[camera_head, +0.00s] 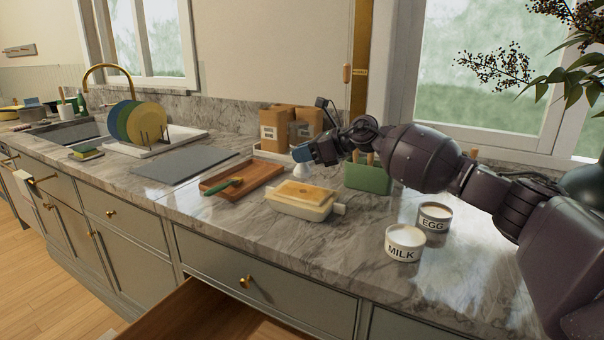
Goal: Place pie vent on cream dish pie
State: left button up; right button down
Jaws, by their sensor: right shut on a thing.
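The cream dish pie (303,194), a cream rectangular dish with handles and a golden crust, stands on the marble counter near the middle of the view. My right gripper (306,156) reaches in from the right, behind and above the pie. It is shut on the small white pie vent (299,154), which shows only in part at the fingertips. The vent is apart from the pie. Whether the vent touches anything behind it is hard to tell. My left gripper is not in view.
A wooden tray (263,174) with a green-handled tool lies left of the pie. MILK (405,243) and EGG (434,216) pots stand at the right. Brown boxes (283,131) stand behind. A drawer (205,315) is open below.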

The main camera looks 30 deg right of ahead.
aim_at(310, 169)
jog(key=shift+f, duration=0.8)
notch_tip(310, 169, down, 4)
jog(key=shift+r+b, duration=0.25)
jog(key=shift+b, duration=0.05)
jog(key=shift+r, duration=0.1)
jog(key=c, duration=1.1)
grip_release()
jog(key=shift+o, duration=0.4)
